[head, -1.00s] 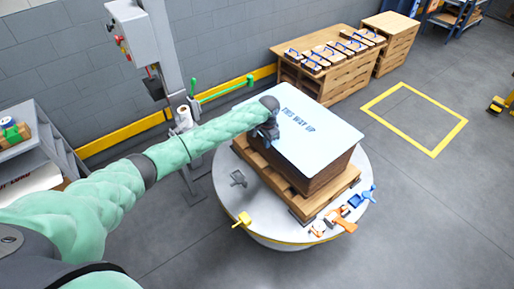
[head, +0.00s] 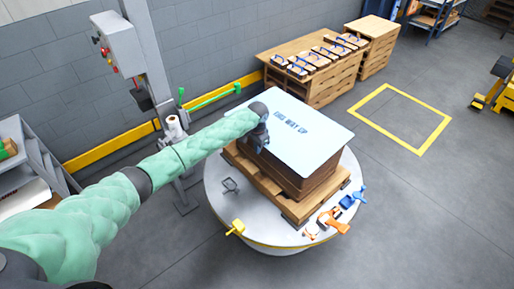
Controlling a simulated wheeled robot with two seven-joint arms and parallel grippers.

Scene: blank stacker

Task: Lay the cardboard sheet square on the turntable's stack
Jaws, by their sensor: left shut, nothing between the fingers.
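A pale sheet (head: 300,135) printed THIS WAY UP lies flat on top of a brown stack (head: 290,180). The stack stands on a wooden pallet (head: 318,207) on the round grey turntable (head: 222,205). The sheet covers the top of the stack; whether its edges line up on the far side is hidden. My left gripper (head: 262,146) is at the sheet's left edge, shut, with nothing seen between its fingers. The gripper and wrist hide part of that edge. My right gripper is not in view.
A control post (head: 150,60) stands behind. Wooden crates (head: 315,75) stand at the back. A yellow-outlined floor area (head: 400,118) is empty.

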